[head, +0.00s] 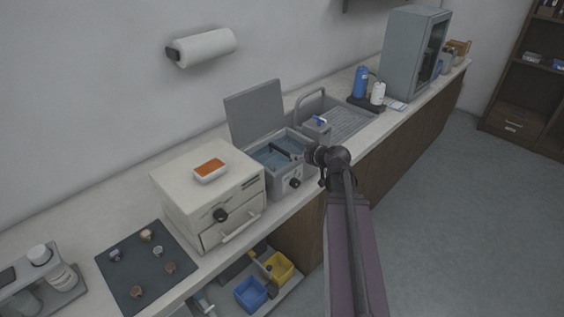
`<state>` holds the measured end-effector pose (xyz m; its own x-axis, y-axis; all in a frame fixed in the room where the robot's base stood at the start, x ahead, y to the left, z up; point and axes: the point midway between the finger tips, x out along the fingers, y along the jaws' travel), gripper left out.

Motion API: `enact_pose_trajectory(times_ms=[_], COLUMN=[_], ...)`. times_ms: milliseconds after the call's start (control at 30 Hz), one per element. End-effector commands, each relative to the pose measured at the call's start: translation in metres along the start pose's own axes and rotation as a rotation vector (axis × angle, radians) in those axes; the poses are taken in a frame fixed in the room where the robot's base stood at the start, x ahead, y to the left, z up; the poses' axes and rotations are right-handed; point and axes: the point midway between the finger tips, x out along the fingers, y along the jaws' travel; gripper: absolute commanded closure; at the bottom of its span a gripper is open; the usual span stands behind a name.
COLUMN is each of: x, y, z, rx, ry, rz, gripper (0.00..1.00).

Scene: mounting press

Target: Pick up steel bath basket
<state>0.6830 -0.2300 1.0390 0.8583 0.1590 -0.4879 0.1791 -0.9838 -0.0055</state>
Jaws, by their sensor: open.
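A small grey metal box with a blue handle on top (317,130) appears to be the steel bath basket. It stands between the open bath and the sink, and its lower part is hidden behind my arm's end. My gripper (313,154) is small and dark at the arm's end, in front of this box and at the right edge of the bath. It is open; its fingertips are hard to make out, and no contact with the box is visible. The grey bath (287,182) has its lid raised and bluish liquid inside, with a dark bar across it.
Left of the bath stands a cream press-like unit (185,195) with an orange-filled tray (210,170) on top. A dark mat (130,275) holds several small pieces. Right are the sink (350,122), bottles (361,82) and a grey cabinet (408,52). Blue (250,294) and yellow bins sit below.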

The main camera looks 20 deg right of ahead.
Motion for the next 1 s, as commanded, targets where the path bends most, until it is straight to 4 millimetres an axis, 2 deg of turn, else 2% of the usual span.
enact_pose_trajectory(times_ms=[367, 533, 667, 1000], x=[-0.005, 0.000, 0.012, 0.062], y=[0.013, 0.015, 0.017, 0.019], z=[0.002, 0.003, 0.004, 0.004], rx=[0.004, 0.006, 0.006, 0.005], ry=[0.010, 0.009, 0.009, 0.009], rz=[0.020, 0.022, 0.023, 0.024], gripper=[0.33, 0.33, 0.33, 0.33])
